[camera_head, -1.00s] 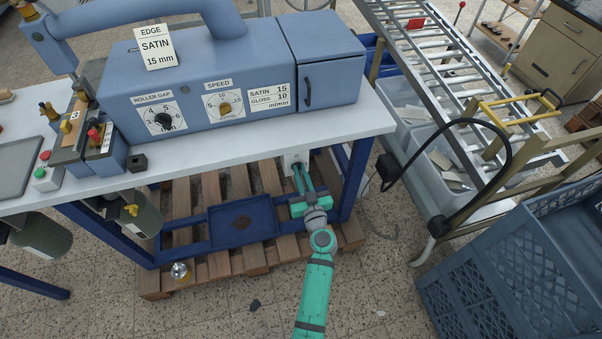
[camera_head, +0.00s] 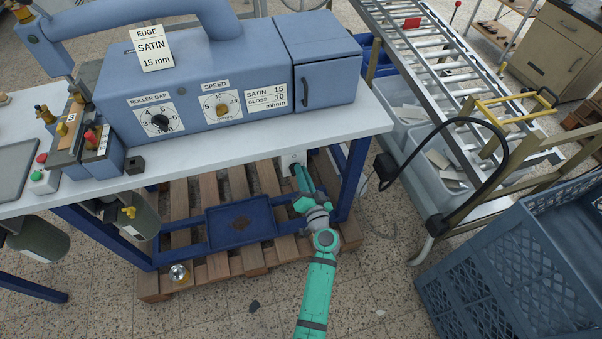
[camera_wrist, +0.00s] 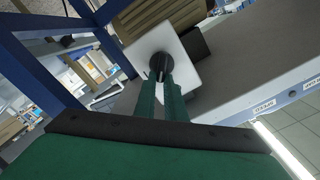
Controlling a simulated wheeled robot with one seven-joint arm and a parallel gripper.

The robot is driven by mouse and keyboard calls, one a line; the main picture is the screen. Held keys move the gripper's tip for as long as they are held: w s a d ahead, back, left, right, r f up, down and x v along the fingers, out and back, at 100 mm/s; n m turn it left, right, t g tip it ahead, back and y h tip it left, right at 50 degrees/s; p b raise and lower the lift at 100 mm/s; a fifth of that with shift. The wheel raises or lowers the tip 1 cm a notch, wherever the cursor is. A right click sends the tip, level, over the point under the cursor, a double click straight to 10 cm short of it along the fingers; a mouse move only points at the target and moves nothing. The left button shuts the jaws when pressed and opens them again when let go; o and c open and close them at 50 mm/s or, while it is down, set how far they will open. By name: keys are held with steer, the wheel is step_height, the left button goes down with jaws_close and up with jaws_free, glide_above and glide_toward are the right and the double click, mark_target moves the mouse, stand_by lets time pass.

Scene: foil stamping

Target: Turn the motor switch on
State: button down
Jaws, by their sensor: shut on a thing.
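The motor switch is a pale box (camera_head: 291,160) under the front edge of the bench top, near its right end. In the wrist view it is a light square plate (camera_wrist: 183,66) with a round black knob (camera_wrist: 161,64) in its middle. My gripper (camera_head: 301,172) reaches up to the box from below and in front. In the wrist view the two green fingers (camera_wrist: 163,88) are close together with their tips on the knob, shut on it. The fingertips hide part of the knob, and any switch markings are too small to read.
The blue machine (camera_head: 200,85) stands on the white bench top (camera_head: 250,140) above my gripper. A blue bench leg (camera_head: 352,178) is close to the right of my arm. A pallet (camera_head: 190,265) lies below, a roller conveyor (camera_head: 440,70) and blue crate (camera_head: 520,270) stand right.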

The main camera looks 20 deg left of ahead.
steer(key=shift+w+d+f+m, duration=0.15)
steer(key=shift+f+m, duration=0.15)
steer(key=shift+m, duration=1.35)
steer(key=shift+d+f+m, duration=0.15)
steer(key=shift+f+m, duration=0.1)
steer(key=shift+m, duration=1.35)
steer(key=shift+w+d+f+m, duration=0.15)
steer(key=shift+f+m, duration=0.15)
steer(key=shift+m, duration=1.35)
steer(key=shift+s, duration=0.15)
steer(key=c, duration=1.8)
jaws_free()
steer(key=v, duration=1)
steer(key=shift+s+d, duration=0.25)
steer(key=shift+s, duration=0.05)
